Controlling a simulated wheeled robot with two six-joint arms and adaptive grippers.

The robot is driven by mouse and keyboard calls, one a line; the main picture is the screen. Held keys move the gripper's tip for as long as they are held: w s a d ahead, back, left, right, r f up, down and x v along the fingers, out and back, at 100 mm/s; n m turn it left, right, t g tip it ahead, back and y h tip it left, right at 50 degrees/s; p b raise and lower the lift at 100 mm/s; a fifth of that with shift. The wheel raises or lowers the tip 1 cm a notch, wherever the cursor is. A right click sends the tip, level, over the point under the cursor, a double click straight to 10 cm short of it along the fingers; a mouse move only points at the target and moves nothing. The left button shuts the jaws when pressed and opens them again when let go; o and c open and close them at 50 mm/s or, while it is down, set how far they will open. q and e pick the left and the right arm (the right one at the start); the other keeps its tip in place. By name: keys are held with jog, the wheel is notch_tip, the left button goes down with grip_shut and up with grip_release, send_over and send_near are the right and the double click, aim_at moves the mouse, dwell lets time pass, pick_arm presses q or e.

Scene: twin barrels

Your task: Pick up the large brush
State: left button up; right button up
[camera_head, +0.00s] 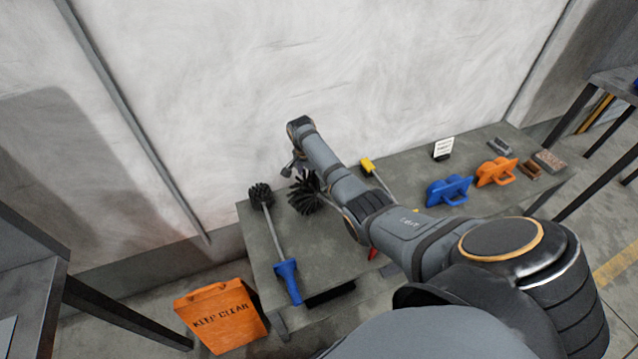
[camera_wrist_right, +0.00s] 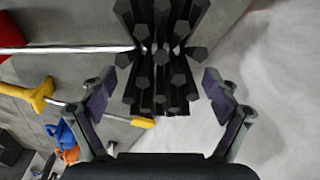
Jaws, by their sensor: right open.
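The large brush has a round head of thick black bristles (camera_head: 305,192) near the back of the low grey table (camera_head: 330,255). Its red handle (camera_head: 372,254) shows partly behind my right arm. In the right wrist view the bristles (camera_wrist_right: 160,50) fill the upper middle, with a thin metal rod running left to the red handle (camera_wrist_right: 10,33). My right gripper (camera_head: 293,168) is over the brush's head; in the wrist view its open fingers (camera_wrist_right: 160,92) stand on either side of the lower bristles. I cannot tell whether they touch. My left gripper is not in view.
A smaller blue-handled brush (camera_head: 287,278) lies to the left. A yellow-ended tool (camera_head: 368,166), blue float (camera_head: 449,190), orange float (camera_head: 496,171) and small sign (camera_head: 443,148) are to the right.

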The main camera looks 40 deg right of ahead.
jog(key=shift+r, duration=0.1)
grip_shut()
dwell(0.4)
